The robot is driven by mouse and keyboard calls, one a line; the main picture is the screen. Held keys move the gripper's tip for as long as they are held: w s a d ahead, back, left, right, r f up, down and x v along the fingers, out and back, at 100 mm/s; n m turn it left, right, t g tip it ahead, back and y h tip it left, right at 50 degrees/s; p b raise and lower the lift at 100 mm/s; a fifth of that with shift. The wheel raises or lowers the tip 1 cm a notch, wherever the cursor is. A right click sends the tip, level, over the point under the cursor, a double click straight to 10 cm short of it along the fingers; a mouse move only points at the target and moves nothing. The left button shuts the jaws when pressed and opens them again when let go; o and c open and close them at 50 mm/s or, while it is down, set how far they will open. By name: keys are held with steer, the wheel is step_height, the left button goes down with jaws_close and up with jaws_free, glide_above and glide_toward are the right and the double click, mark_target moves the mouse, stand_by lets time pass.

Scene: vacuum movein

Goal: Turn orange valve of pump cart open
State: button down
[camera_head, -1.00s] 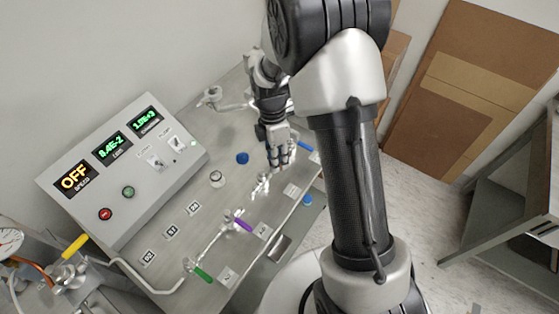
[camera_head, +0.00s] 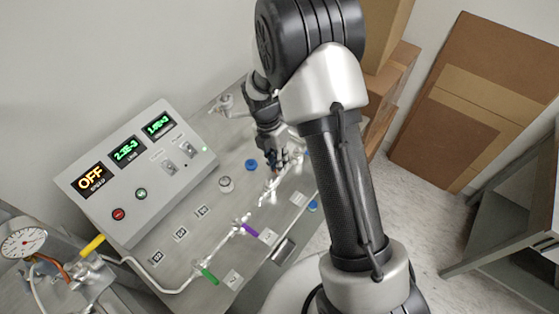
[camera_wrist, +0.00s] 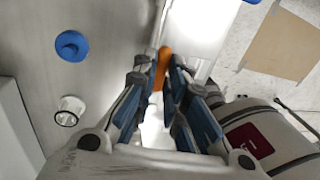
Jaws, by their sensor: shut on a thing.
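The orange valve handle (camera_wrist: 161,62) stands between the fingertips of my gripper (camera_wrist: 161,76) in the wrist view. The fingers are shut on it, one on each side. In the head view my gripper (camera_head: 277,165) is at the far end of the valve line on the pump cart (camera_head: 210,235), with the orange handle mostly hidden by the fingers. Whether the valve is open or closed cannot be told.
Along the line are a purple handle (camera_head: 251,231) and a green handle (camera_head: 209,277). A yellow handle (camera_head: 92,246) sits by a dial gauge (camera_head: 23,243). A control box (camera_head: 130,180) reads OFF. A blue knob (camera_wrist: 71,46) and a clear round fitting (camera_wrist: 69,111) are left of my gripper.

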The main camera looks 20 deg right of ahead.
stand_by(0.4)
steer(key=c, duration=1.6)
jaws_free()
steer(key=shift+c, duration=0.2)
step_height(320, 180, up, 12)
steer(key=w+a, duration=0.1)
steer(key=w, duration=0.1)
steer(key=shift+a, duration=0.25)
steer(key=shift+f, duration=0.1)
